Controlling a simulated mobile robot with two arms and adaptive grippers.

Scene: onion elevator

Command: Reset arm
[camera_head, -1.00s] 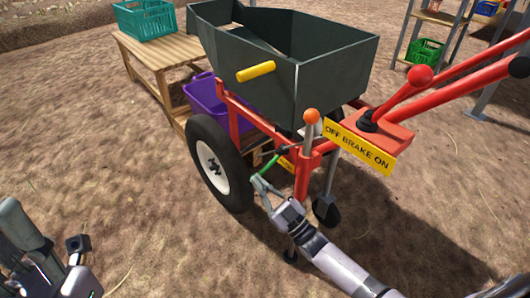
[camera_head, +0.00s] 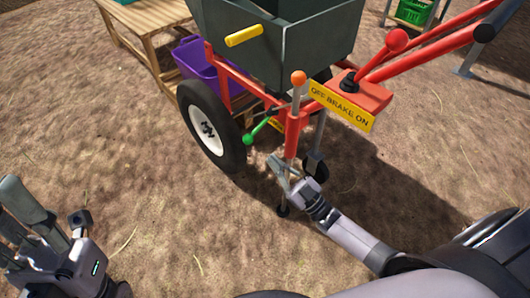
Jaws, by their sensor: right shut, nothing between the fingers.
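My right gripper (camera_head: 274,163) is shut and empty. It is low beside the red post of the cart, just below the green-knobbed lever (camera_head: 249,139) and apart from its knob. My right arm reaches in from the lower right. My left gripper (camera_head: 45,232) is at the lower left, over bare ground and away from the cart; its fingertips are too unclear to tell open from shut. The cart has a dark green hopper (camera_head: 300,50), an orange-knobbed lever (camera_head: 298,80) and a red brake lever (camera_head: 396,40) above a yellow "OFF BRAKE ON" sign (camera_head: 341,105).
The cart's wheel (camera_head: 222,150) and small caster (camera_head: 315,170) stand close to my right gripper. A purple crate (camera_head: 190,60) is behind the wheel, near a wooden table (camera_head: 140,25). A green crate (camera_head: 411,12) is at the top right. The ground between my grippers is clear.

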